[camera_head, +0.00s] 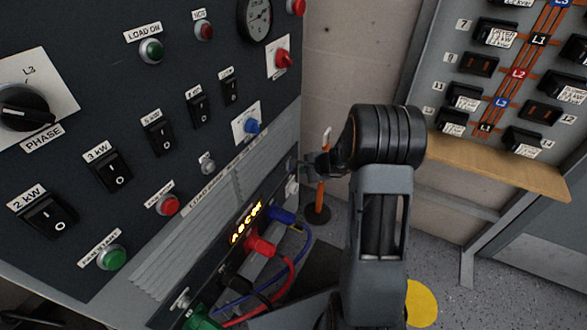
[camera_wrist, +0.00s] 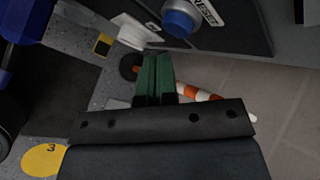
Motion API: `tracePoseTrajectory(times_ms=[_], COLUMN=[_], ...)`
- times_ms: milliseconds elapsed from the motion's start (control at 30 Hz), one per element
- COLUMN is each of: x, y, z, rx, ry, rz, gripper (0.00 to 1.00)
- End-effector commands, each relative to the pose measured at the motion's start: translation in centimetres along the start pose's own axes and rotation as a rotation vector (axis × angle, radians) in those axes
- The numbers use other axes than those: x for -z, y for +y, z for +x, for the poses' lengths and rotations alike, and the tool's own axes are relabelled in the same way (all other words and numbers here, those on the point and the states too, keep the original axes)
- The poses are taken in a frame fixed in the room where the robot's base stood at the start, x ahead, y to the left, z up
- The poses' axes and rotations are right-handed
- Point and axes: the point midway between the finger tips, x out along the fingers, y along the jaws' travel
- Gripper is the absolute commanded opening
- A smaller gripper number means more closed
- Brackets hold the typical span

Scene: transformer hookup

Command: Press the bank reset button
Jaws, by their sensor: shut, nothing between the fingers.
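A blue round button (camera_wrist: 178,22) in a silver collar sits on a dark panel at the top of the wrist view. A white label beside it reads "RESET", partly cut off. My gripper (camera_wrist: 153,60) shows as two green fingers, shut together and empty, below and left of the button and apart from it in the picture. In the head view my gripper (camera_head: 304,165) is near the right edge of the dark control panel. A blue knob (camera_head: 252,127) on a white plate is above and left of it; I cannot tell if it is the same button.
The control panel (camera_head: 120,215) carries switches and red and green buttons. Red and blue plugs (camera_head: 262,246) with cables stick out below. An orange post (camera_head: 320,193) stands behind my gripper. A breaker board (camera_head: 500,75) and wooden shelf (camera_head: 495,168) are at right.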

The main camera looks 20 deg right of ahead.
Motion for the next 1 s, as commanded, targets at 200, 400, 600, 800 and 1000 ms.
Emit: tracePoseTrajectory(times_ms=[200, 400, 600, 800, 1000], x=[0.4, 1.4, 2.4, 3.0, 3.0], y=[0.3, 1.4, 2.3, 3.0, 3.1], z=[-0.4, -1.8, -3.2, -4.0, -4.2], rx=[0.0, 0.001, 0.001, -0.001, -0.001], ry=[0.001, 0.002, 0.002, 0.001, 0.0], rz=[0.001, 0.001, 0.001, 0.0, -0.001], gripper=[0.0, 0.0, 0.0, 0.0, 0.0])
